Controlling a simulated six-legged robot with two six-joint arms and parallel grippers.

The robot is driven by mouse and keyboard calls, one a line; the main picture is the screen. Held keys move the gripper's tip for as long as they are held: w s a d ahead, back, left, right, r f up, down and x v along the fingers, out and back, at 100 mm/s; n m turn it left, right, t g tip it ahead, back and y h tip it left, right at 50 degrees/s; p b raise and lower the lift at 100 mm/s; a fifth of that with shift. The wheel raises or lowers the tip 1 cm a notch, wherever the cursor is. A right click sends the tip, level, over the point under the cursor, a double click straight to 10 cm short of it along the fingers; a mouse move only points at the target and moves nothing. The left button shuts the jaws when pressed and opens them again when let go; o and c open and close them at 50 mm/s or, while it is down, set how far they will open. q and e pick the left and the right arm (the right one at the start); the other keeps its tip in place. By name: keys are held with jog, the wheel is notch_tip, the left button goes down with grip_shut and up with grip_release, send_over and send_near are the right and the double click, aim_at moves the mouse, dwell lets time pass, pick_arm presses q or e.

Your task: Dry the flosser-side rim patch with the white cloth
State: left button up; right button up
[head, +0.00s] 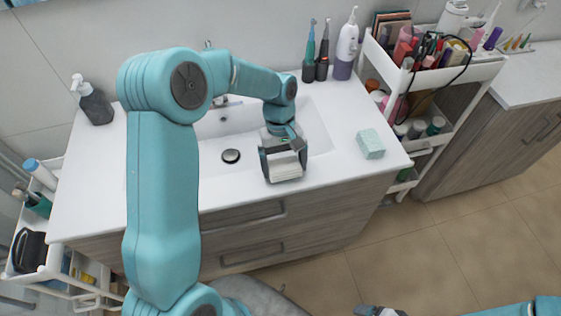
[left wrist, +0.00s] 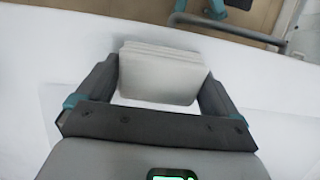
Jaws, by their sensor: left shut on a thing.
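My left gripper (head: 284,172) is shut on the white cloth (left wrist: 160,76), a folded stack of layers between its two fingers. In the head view the gripper points down at the front right rim of the white sink (head: 318,128). Whether the cloth touches the rim cannot be told. The white and purple flosser (head: 347,45) stands upright at the back right of the counter. No wet patch can be made out on the rim. My right gripper (head: 380,311) shows only in part at the bottom edge, its jaws unclear.
A mint block (head: 370,144) lies on the counter right of the gripper. Two electric toothbrushes (head: 316,55) stand left of the flosser. A dark soap bottle (head: 94,103) stands at the left. A loaded cart (head: 440,75) stands at the right.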

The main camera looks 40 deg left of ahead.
pick_arm(q)
jog(key=shift+w+d+r, duration=0.2)
jog(key=shift+w+d, duration=0.35)
jog(key=shift+w+d+r, duration=0.1)
jog(key=shift+w+d, duration=0.15)
jog(key=shift+d, duration=0.05)
jog(key=w+d, duration=0.1)
jog(key=w+d+p, duration=0.1)
jog(key=w, duration=0.1)
jog(key=shift+w+d, duration=0.25)
jog(key=shift+d, duration=0.15)
jog(key=shift+w+d+p, duration=0.3)
jog(key=shift+w+d, duration=0.3)
jog(key=shift+w, duration=0.05)
jog(key=shift+s+a, duration=0.1)
jog(key=shift+s, duration=0.05)
jog(key=shift+f, duration=0.2)
